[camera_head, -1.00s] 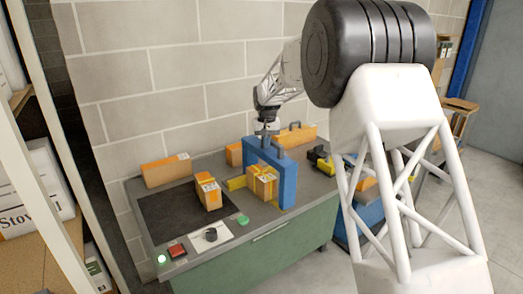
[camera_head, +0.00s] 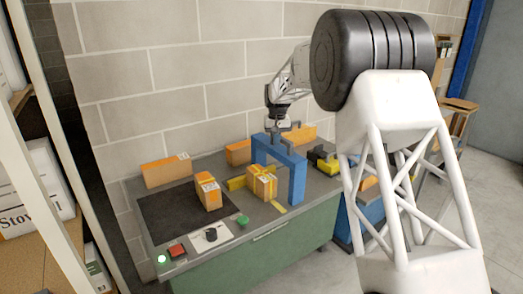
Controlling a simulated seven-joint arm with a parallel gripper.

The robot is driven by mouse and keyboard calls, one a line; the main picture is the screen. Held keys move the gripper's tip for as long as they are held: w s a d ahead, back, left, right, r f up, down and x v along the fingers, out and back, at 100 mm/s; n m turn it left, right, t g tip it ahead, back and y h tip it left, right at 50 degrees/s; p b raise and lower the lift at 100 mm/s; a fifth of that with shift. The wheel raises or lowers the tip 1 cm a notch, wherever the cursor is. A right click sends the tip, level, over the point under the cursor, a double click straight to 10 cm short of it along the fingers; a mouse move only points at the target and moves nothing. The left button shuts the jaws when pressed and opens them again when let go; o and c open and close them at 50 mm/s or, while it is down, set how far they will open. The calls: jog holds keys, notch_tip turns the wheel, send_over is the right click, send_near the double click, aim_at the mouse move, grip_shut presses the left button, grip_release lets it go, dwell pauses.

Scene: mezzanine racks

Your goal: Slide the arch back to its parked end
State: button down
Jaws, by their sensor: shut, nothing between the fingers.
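The blue arch (camera_head: 297,180) stands upright on the grey bench, right of the dark mat. Its opening shows, and a yellow-strapped orange parcel (camera_head: 262,183) sits at the opening. I cannot tell whether the parcel touches the arch. My gripper (camera_head: 277,134) is shut and empty, pointing down at the arch's top beam near a grey handle. It appears to touch the arch, but the exact contact is too small to see.
Another strapped parcel (camera_head: 208,192) stands on the dark mat (camera_head: 165,216). Orange boxes (camera_head: 165,170) line the wall side. A black and yellow tool (camera_head: 323,160) lies right of the arch. Buttons, including a red one (camera_head: 176,251), line the bench's front edge.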

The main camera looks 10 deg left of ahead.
jog(key=w+d, duration=1)
jog(key=shift+w+d, duration=0.4)
dwell(1.9)
jog(key=shift+s+a, duration=0.1)
jog(key=shift+s+a, duration=0.4)
dwell(0.4)
notch_tip(320, 180, up, 10)
dwell(1.4)
